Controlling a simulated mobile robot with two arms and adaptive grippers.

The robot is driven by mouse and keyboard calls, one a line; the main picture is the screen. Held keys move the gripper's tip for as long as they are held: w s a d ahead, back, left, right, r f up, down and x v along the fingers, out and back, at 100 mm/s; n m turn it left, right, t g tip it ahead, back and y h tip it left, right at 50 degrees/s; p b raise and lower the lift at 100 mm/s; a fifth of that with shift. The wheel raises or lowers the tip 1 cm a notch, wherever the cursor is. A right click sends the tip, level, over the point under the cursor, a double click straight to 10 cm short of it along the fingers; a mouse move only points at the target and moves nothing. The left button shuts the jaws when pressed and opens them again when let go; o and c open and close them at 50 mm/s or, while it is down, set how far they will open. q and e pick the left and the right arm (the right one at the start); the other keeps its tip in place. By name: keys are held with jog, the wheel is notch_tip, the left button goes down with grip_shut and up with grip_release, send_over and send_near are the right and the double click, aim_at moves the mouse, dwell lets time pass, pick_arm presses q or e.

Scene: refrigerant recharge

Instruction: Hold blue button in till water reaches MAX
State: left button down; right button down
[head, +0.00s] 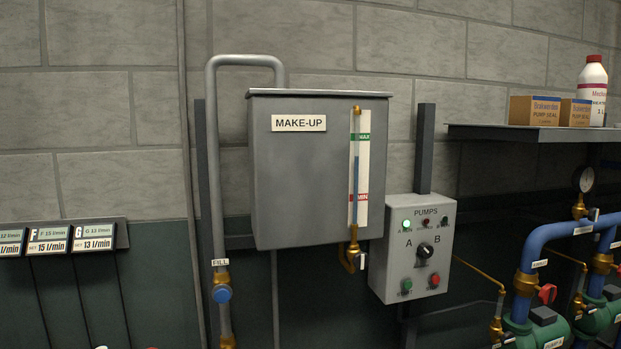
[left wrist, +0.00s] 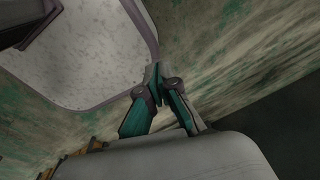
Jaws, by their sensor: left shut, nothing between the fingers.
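The grey MAKE-UP tank (head: 300,180) hangs on the wall in the head view. Its sight gauge (head: 357,170) shows a blue column whose top stands between the red MIN mark (head: 362,198) and the green MAX mark (head: 361,137), nearer MAX. The blue button (head: 221,294) sits on a brass fitting of the pipe at the tank's left, under a FILL label (head: 220,262). No gripper is near it in the head view. My left gripper (left wrist: 157,76) shows only in the left wrist view, shut and empty. My right gripper is not in view.
A PUMPS control box (head: 415,247) with lamps, a knob and buttons hangs right of the tank. A shelf (head: 490,131) with boxes and a bottle is at the right, above blue pipes (head: 540,245). Flow labels (head: 60,240) are at the left.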

pick_arm(q)
jog(key=shift+a, duration=0.1)
dwell(0.7)
jog(key=w+d+r+t, duration=0.1)
jog(key=w+d+r, duration=0.2)
jog(key=w+r, duration=0.85)
jog(key=w+r+t, duration=0.2)
jog(key=w+r, duration=0.5)
jog(key=r, duration=0.5)
jog(key=w+r+t, duration=0.1)
jog(key=w+r, duration=0.6)
jog(key=r, duration=0.4)
jog(key=w+d+r+t, duration=0.1)
jog(key=w+r+t, duration=0.8)
jog(key=w+r, duration=0.9)
jog(key=w+d+r+m+t+h, duration=0.2)
jog(key=w+r+h, duration=0.3)
jog(key=r, duration=0.3)
jog(key=w+d+r+m+t+h, duration=0.3)
jog(key=w+d+r+t+h, duration=0.1)
jog(key=w+r, duration=0.4)
jog(key=shift+r+t+h, duration=0.5)
jog(key=shift+t+h, duration=0.2)
